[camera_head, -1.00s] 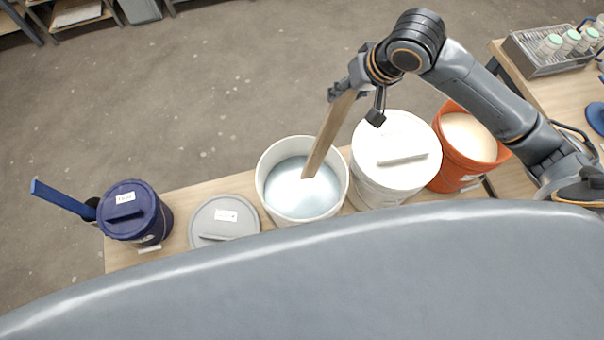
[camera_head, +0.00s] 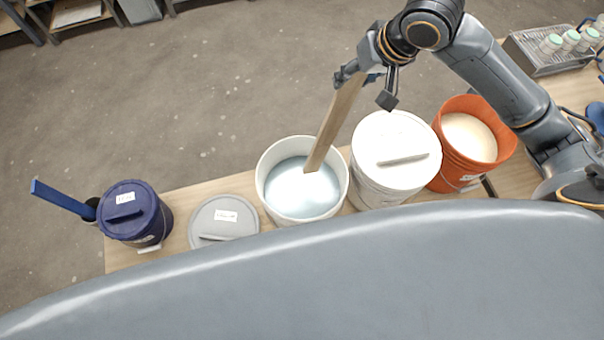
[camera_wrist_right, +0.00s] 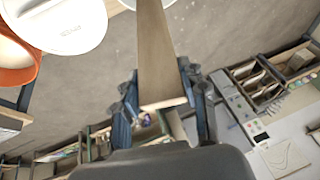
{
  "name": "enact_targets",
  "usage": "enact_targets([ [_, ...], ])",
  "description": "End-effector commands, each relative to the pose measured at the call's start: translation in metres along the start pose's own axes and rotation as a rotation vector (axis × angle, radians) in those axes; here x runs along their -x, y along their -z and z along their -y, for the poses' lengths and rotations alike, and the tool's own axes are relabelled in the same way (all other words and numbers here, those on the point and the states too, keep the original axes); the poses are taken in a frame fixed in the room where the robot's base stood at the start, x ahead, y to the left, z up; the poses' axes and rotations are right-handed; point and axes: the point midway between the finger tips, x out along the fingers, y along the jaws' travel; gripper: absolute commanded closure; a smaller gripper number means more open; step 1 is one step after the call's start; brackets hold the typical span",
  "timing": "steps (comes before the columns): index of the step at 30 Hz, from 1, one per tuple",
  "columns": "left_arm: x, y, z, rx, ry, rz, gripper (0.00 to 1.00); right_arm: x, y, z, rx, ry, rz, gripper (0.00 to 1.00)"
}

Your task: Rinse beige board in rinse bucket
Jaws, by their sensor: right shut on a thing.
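The beige board (camera_head: 336,120) is a long wooden strip held at its upper end by my right gripper (camera_head: 352,75). It tilts down and left into the open white rinse bucket (camera_head: 263,200), which holds pale blue water (camera_head: 295,188). Its lower end is over the water inside the rim; I cannot tell whether it touches the surface. In the right wrist view, the board (camera_wrist_right: 155,50) runs between the two fingers of my right gripper (camera_wrist_right: 158,88), which are shut on it. My left gripper is not in view.
A lidded white bucket (camera_head: 385,135) stands right of the rinse bucket, then an open orange bucket (camera_head: 450,165) with cream liquid. A grey lid (camera_head: 215,230) and a lidded navy bucket (camera_head: 150,230) with a blue-handled tool (camera_head: 62,197) are left. A side table holds a jar rack (camera_head: 530,65).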

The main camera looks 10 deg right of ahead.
Motion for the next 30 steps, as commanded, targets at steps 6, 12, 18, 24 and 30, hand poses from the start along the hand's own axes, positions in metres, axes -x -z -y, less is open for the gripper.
enact_targets([
  [6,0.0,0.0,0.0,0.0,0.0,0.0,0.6,0.0,0.0,0.0,0.0,0.0,-0.001,1.0],
  [12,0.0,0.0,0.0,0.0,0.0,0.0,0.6,0.003,0.002,0.001,0.0,0.001,-0.002,1.0],
  [18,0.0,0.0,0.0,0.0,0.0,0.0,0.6,0.02,0.009,0.005,0.001,0.002,-0.003,1.0],
  [24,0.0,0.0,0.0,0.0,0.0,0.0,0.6,0.038,0.017,0.009,0.0,0.001,-0.004,1.0],
  [30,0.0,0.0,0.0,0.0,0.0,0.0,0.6,0.045,0.019,0.01,0.0,0.001,-0.001,1.0],
])
